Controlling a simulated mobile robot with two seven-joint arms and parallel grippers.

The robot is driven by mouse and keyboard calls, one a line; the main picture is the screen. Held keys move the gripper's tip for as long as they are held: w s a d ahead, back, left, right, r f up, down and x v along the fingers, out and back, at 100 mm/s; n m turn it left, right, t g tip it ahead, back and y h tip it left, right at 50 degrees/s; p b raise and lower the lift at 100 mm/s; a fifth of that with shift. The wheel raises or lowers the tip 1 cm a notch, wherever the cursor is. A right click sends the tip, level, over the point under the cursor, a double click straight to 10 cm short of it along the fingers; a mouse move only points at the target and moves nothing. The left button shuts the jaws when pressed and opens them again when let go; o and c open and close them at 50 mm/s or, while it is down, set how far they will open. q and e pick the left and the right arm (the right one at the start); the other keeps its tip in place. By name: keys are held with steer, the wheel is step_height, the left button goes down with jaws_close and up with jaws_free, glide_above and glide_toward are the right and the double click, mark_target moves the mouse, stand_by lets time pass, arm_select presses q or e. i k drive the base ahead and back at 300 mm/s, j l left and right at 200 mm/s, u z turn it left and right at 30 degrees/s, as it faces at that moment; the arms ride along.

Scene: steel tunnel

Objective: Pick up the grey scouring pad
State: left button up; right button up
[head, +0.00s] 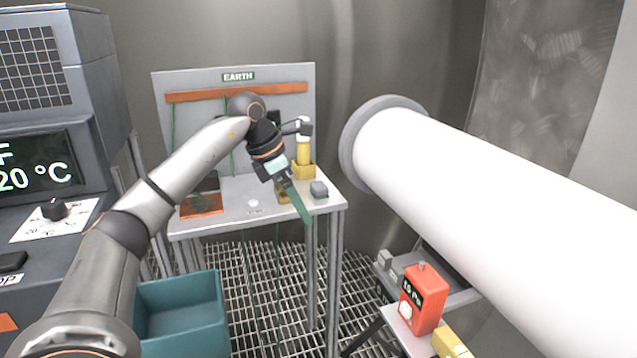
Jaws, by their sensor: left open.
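A small grey block, which looks like the grey scouring pad (319,189), lies near the right front corner of the light grey table (235,208). My left arm reaches in from the left over this table. My left gripper (287,186) points down and to the right, just left of the pad and apart from it in the picture. It is open. A green strip (301,208) shows at its fingertips and overlaps the table's front edge; I cannot tell whether it touches the fingers. The fingers are small and partly hidden. My right gripper is not in view.
A yellow-and-white post (304,155) stands behind the pad. A brown plate (202,205) lies at the table's left. A teal bin (180,305) stands below. A large white cylinder (480,190) fills the right side. A red box (424,298) sits at lower right.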

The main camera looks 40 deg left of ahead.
mark_target(320, 190)
steer(key=i+j, duration=0.3)
steer(key=j, duration=0.15)
steer(key=i+j, duration=0.3)
steer(key=j, duration=0.15)
